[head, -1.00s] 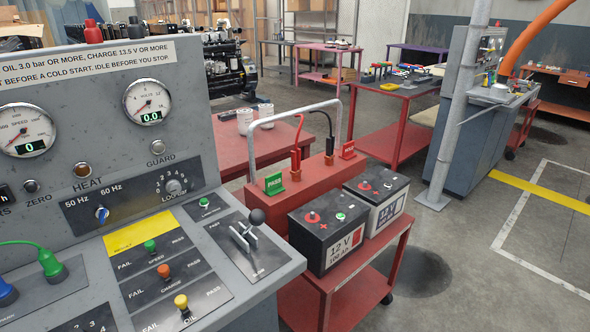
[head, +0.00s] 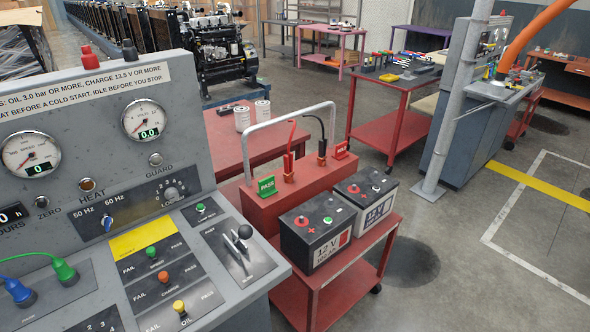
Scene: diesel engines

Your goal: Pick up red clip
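The red clip (head: 288,165) stands upright in a holder on top of the red box of the battery cart, with a red cable looping up from it. A matching black clip (head: 322,152) with a black cable stands to its right. The red clip is between the green PASS sign (head: 266,187) and the black clip. Neither of my grippers is in view.
Two 12 V batteries (head: 316,231) sit on the red cart (head: 347,268) in front of the clips. A grey handle bar (head: 290,115) arches over the box. The grey control console (head: 200,270) stands at the left. Floor to the right is open.

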